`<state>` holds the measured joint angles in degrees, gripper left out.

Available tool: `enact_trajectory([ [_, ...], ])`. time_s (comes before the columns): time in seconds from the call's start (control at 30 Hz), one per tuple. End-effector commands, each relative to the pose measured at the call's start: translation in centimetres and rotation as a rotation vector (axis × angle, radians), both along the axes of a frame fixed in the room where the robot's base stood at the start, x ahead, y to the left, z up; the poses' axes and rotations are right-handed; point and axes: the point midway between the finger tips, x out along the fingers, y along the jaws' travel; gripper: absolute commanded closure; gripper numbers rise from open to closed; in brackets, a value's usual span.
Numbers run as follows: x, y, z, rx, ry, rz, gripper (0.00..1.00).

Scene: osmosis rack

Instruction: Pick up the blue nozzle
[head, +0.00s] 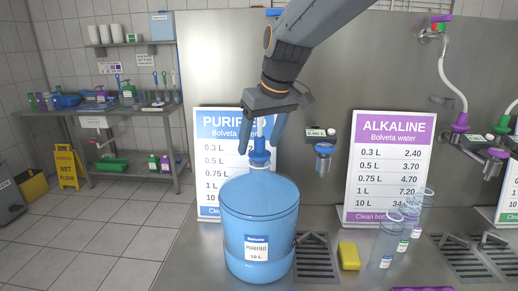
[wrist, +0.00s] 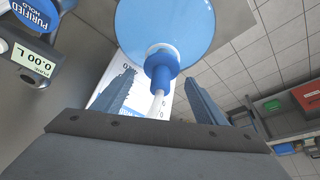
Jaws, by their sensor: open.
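The blue nozzle (head: 259,154) stands upright at the top of the large blue jug (head: 258,212), which is labelled Purified 10 L. In the wrist view the nozzle (wrist: 161,66) has a round blue body and a white stem, with the jug (wrist: 190,22) beyond it. My gripper (head: 260,146) points down over the jug, its fingers apart. In the wrist view my gripper (wrist: 159,77) has one finger on each side of the nozzle's line, with visible gaps. I see no contact. The jug's far side is hidden.
A dispenser tap (head: 323,150) hangs right of my gripper. A yellow sponge (head: 349,256) and clear bottles (head: 386,245) stand right of the jug. A shelf table (head: 125,115) is at far left.

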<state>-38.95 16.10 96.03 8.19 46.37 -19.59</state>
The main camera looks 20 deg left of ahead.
Motion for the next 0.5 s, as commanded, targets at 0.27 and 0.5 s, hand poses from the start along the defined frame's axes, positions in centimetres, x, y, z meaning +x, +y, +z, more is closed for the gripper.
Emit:
enact_trajectory([
  [0.27, 0.14, 0.34, -0.94, 0.000, -0.001, 0.002, 0.34],
  [0.5, 0.11, 0.35, -0.93, 0.000, -0.001, 0.002, 0.61],
])
